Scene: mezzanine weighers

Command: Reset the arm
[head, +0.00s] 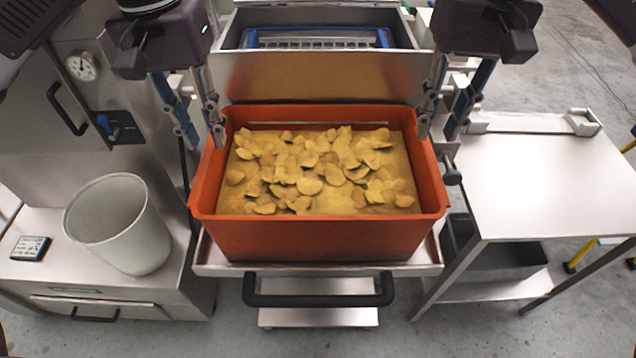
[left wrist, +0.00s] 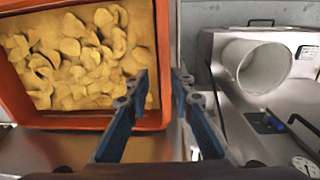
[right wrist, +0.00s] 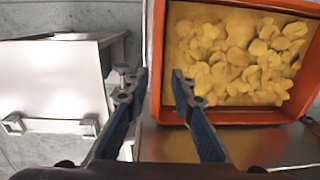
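An orange-red bin (head: 318,238) holds many yellow chip-like slices and sits on a steel cart in the middle of the head view. My left gripper (head: 202,140) is open at the bin's left side. In the left wrist view its fingertips (left wrist: 160,82) are apart, with the bin's side wall (left wrist: 163,50) between them. My right gripper (head: 438,130) is open at the bin's right side. In the right wrist view its fingertips (right wrist: 158,82) stand apart either side of the line of the wall (right wrist: 157,50). Nothing is gripped. Contact with the wall cannot be told.
A steel machine with a blue-edged opening (head: 315,38) stands behind the bin. A whitish bucket (head: 118,225) and small black display (head: 30,248) sit on the left counter. A bare steel table (head: 545,185) stands right, with a dark grey tub (head: 510,255) below.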

